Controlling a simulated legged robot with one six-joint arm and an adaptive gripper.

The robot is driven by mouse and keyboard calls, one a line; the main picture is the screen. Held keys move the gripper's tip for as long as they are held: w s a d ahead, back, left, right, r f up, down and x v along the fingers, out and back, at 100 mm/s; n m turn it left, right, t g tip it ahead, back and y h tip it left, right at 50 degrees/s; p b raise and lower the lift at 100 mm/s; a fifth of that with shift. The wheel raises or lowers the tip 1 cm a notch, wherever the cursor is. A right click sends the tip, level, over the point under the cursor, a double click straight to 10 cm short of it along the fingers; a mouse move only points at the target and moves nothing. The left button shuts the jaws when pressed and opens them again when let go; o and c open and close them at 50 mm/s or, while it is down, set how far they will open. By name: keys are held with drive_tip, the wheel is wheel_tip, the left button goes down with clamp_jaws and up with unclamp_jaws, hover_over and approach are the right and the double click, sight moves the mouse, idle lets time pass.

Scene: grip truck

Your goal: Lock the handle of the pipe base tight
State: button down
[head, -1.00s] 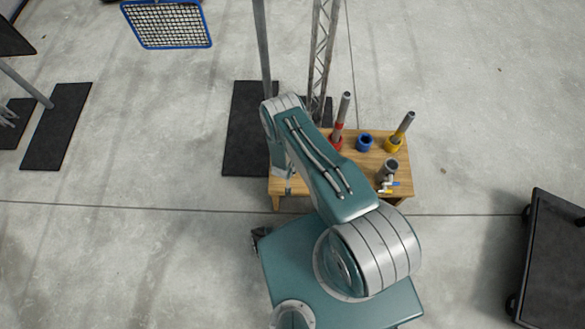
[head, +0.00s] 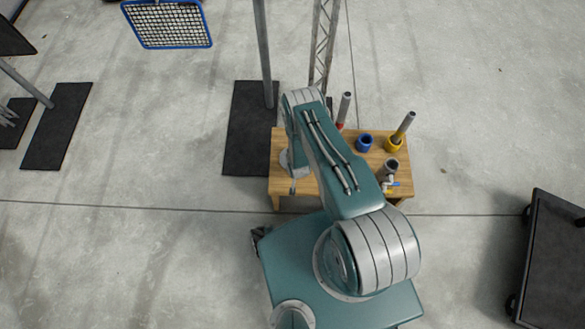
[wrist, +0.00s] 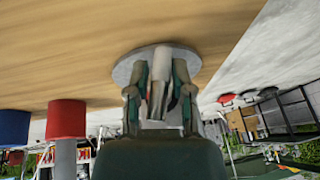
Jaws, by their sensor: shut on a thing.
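In the wrist view, which is turned upside down, a round grey pipe base (wrist: 122,72) sits on the wooden table. A pale grey upright handle piece (wrist: 158,98) rises from it. My gripper (wrist: 160,76) has its dark green and grey fingers on either side of this piece and is shut on it. In the head view, part of the base (head: 284,163) shows at the table's left side, beside my arm's end.
The wooden table (head: 320,186) also bears a red holder (wrist: 67,120) with a pipe, a blue ring (head: 365,143), a yellow holder with a pipe (head: 395,143) and a grey fitting with a valve (head: 390,168). Metal poles (head: 263,60) stand behind. A dark cart (head: 558,255) is at right.

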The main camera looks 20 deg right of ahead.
drive_tip(key=shift+m+t+y, duration=0.5)
drive_tip(key=shift+t+y, duration=0.3)
drive_tip(key=shift+y, duration=1.6)
drive_tip(key=shift+m+t+y, duration=0.3)
drive_tip(key=shift+t+y, duration=0.3)
drive_tip(key=shift+y, duration=0.5)
drive_tip(key=shift+m+t+y, duration=0.3)
drive_tip(key=shift+t+y, duration=0.1)
drive_tip(key=shift+y, duration=0.4)
drive_tip(key=shift+c, duration=2.4)
unclamp_jaws()
drive_tip(key=shift+d, duration=0.15)
drive_tip(key=v, duration=1.1)
drive_tip(key=shift+s+d+r, duration=0.15)
drive_tip(key=shift+s+d, duration=0.1)
